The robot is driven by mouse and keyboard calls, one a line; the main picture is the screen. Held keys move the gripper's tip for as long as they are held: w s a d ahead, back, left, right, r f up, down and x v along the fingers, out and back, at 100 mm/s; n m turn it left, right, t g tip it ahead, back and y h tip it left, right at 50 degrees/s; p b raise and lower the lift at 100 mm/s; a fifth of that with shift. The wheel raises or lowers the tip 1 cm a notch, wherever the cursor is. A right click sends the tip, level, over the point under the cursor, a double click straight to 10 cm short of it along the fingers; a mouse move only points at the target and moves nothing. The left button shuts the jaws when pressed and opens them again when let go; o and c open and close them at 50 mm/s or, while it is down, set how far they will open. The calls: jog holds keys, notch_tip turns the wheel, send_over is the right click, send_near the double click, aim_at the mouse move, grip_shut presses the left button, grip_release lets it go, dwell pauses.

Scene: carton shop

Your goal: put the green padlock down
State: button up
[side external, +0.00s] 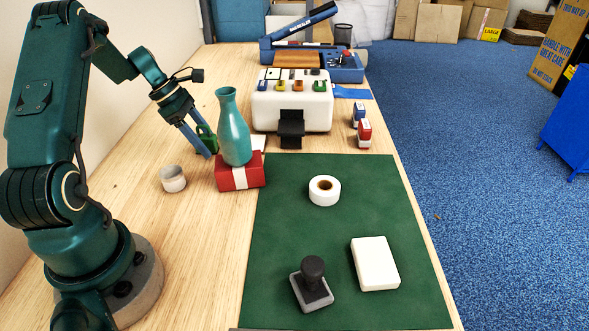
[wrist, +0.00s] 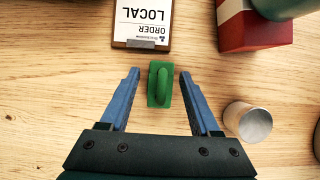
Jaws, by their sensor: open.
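The green padlock (wrist: 160,84) lies between the two blue fingers of my gripper (wrist: 160,75) in the wrist view, with a gap on each side. My gripper is open and does not touch it there. In the side view the padlock (side external: 208,137) shows beside my gripper's fingers (side external: 208,153), partly hidden by them and by the teal vase. It appears to rest on the wooden table (side external: 130,205); its contact with the table is hidden in the side view.
A teal vase (side external: 233,130) stands on a red box (side external: 226,180) right of my gripper. A small pale cylinder (side external: 173,180) stands nearer, also seen in the wrist view (wrist: 247,122). A clipboard (wrist: 143,22) lies beyond the padlock. The green mat (side external: 300,235) has free room.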

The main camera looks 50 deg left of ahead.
jog(key=v, duration=0.7)
jog(key=shift+r, duration=0.35)
jog(key=shift+s+a, duration=0.1)
jog(key=shift+s, duration=0.05)
